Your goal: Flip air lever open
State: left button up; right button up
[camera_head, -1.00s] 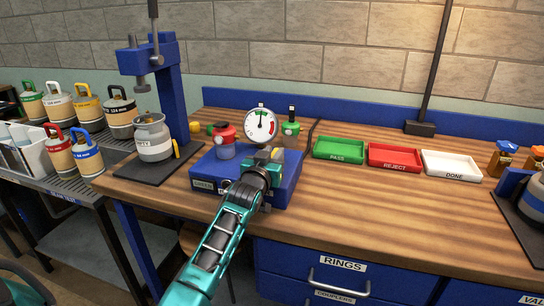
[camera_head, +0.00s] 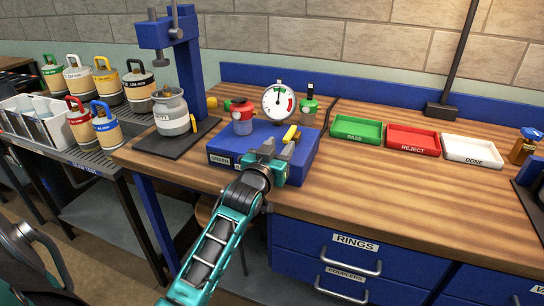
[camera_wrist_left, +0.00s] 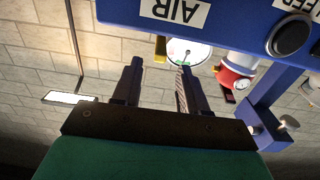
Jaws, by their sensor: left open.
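A blue test box (camera_head: 228,150) stands at the front of the wooden bench. A short yellow lever (camera_head: 291,134) shows at its front right, just beyond my left gripper. The left gripper (camera_head: 280,150) is at the box's front right and covers part of that face. In the left wrist view the picture is upside down. The box's AIR label (camera_wrist_left: 172,12) is at the top and the yellow lever (camera_wrist_left: 160,48) shows below it. The lever lies beyond the gap between the two spread, empty fingers (camera_wrist_left: 158,70). I cannot tell whether they touch it. My right gripper is out of view.
A round gauge (camera_head: 279,101), a red regulator (camera_head: 242,115) and a green one (camera_head: 308,108) stand at the box's back. A press (camera_head: 188,70) with a grey cylinder (camera_head: 171,112) is left. PASS (camera_head: 357,129), REJECT (camera_head: 412,141) and DONE (camera_head: 471,151) trays are right.

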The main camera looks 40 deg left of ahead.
pick_arm(q)
jog(key=shift+v, duration=2.35)
jog(key=s+d+f+m+g+h, duration=0.25)
jog(key=s+d+f+g, duration=0.45)
jog(key=s+f, duration=0.45)
jog(key=s+d+f+m+g+h, duration=0.1)
jog(key=s+d+f+g, duration=0.2)
jog(key=s, duration=0.5)
jog(key=s+d+m+g+h, duration=0.1)
jog(key=s+d+g, duration=0.25)
jog(key=s, duration=0.45)
jog(key=w+d+f+t+h, duration=0.1)
jog(key=w+d+f+t, duration=0.1)
jog(key=w+f+t, duration=0.4)
notch_tip(320, 180, down, 3)
jog(key=shift+w+f+m+t, duration=0.1)
jog(key=shift+w+m+t, duration=0.25)
jog(key=shift+w, duration=0.3)
